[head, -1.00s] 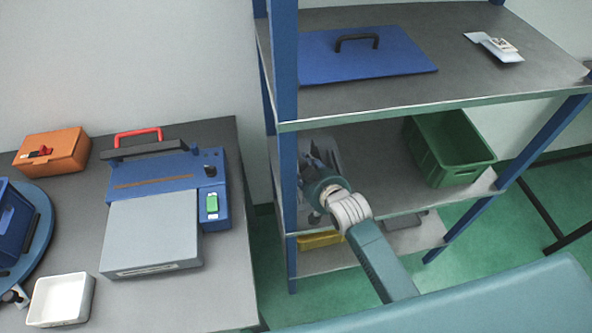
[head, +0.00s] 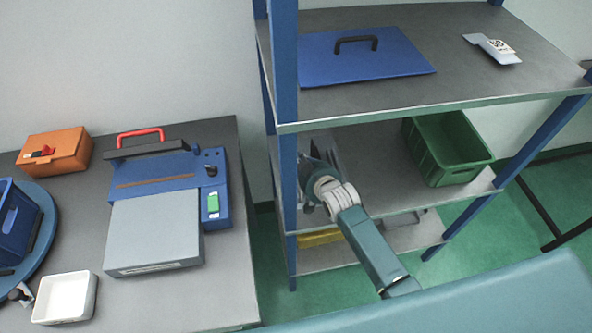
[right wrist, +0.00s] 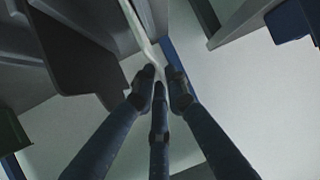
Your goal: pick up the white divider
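In the right wrist view a thin whitish strip, which looks like the white divider (right wrist: 137,27) seen nearly edge-on, runs down from the top to the fingertips. My right gripper (right wrist: 161,78) has its dark fingers close together at the strip's lower end, on either side of it. I cannot tell whether they press on it. In the head view my right gripper is mostly hidden at the left end of the middle shelf (head: 375,190), beside upright grey panels (head: 331,150) and partly behind the blue post. The divider cannot be made out there. My left gripper is not in view.
A blue post (head: 288,180) stands just left of my right gripper. A green crate (head: 447,150) is at the middle shelf's right end. The upper shelf (head: 440,70) lies above, and a yellow thing (head: 318,238) is below. A table with machines stands left.

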